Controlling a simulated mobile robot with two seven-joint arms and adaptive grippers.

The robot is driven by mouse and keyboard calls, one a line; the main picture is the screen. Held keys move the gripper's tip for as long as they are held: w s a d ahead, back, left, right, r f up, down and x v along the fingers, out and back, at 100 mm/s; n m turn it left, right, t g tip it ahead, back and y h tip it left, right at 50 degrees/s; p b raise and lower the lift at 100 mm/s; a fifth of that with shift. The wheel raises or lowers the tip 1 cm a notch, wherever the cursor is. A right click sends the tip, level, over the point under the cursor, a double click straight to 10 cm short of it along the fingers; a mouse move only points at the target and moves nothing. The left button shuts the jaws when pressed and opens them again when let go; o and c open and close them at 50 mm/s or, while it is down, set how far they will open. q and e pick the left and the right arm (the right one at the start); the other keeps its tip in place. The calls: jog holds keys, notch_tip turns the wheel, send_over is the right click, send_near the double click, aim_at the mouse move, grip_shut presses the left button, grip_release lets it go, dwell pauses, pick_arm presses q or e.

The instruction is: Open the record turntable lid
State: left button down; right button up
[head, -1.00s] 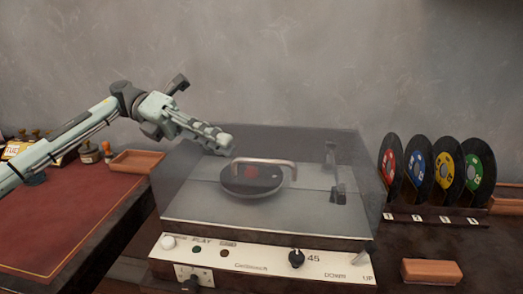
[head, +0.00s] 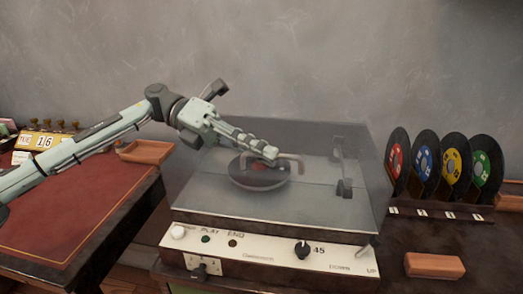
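The record turntable (head: 270,252) stands in the middle of the head view, with a white control panel on its front. Its see-through lid (head: 240,190) is down over the platter and a black record (head: 255,180) with a red label. A pinkish curved handle (head: 297,161) is on the lid. My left gripper (head: 270,153) reaches in from the left, its fingertips at the left part of this handle and overlapping it in the picture. I cannot tell whether they touch it or how far the fingers are apart. My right gripper is not in view.
Several records with coloured labels (head: 451,162) stand in a rack on the right. A brown block (head: 434,266) lies in front of them. A red-topped desk (head: 70,215) with a wooden tray (head: 145,152) and a calendar (head: 42,140) is on the left. A grey wall is behind.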

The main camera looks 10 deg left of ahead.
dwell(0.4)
pick_arm(q)
jog(key=shift+w+r, duration=0.15)
jog(key=shift+r, duration=0.3)
jog(key=w+r+n+g+h, duration=0.1)
jog(key=w+r+n, duration=0.5)
jog(key=r, duration=0.6)
jog(key=shift+r+g+h, duration=0.15)
jog(key=shift+g+h, duration=0.15)
jog(key=shift+h, duration=0.2)
jog(key=c, duration=1.9)
grip_release()
jog(key=v, duration=1.2)
jog(key=shift+w, duration=0.1)
